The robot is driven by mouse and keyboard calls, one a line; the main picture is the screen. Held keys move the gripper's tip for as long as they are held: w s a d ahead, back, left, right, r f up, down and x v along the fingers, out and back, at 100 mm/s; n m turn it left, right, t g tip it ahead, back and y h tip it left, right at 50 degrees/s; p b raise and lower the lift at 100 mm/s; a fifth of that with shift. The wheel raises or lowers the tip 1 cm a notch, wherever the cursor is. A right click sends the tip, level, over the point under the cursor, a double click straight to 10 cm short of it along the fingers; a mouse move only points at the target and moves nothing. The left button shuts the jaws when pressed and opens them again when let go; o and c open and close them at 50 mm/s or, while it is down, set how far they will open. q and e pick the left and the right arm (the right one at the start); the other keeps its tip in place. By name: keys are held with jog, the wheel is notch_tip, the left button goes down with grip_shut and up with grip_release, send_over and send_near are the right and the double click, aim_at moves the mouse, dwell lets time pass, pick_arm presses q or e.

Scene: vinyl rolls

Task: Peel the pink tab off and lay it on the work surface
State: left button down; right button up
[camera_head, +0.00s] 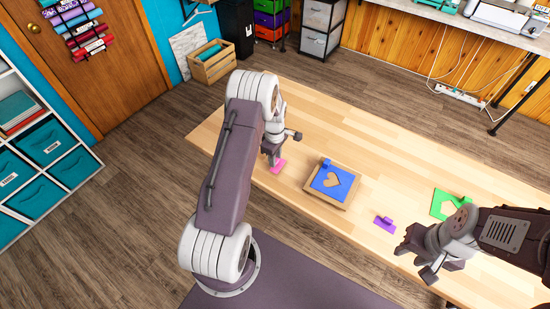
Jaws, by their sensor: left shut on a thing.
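The pink tab (279,167) shows at the tip of my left gripper (273,158), low over the left part of the wooden work surface (350,130). My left gripper is shut on it and partly hides it. I cannot tell whether the tab touches the surface. My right gripper (408,243) is at the right, near the table's front edge, beside a purple tab piece (385,225) and apart from it.
A blue sheet (324,184) with a heart-shaped opening and a raised blue tab lies on a tan block (345,203). A green piece (439,204) with a pale shape lies at the right. The table's back middle is clear.

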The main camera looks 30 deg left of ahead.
pick_arm(q)
jog(key=shift+f+b, duration=0.4)
jog(key=shift+f, duration=0.25)
jog(key=shift+f, duration=0.15)
grip_release()
dwell(0.6)
dwell(0.4)
jog(key=shift+s+r+p, duration=0.15)
jog(key=shift+r+p, duration=3.5)
jog(key=shift+r, duration=0.9)
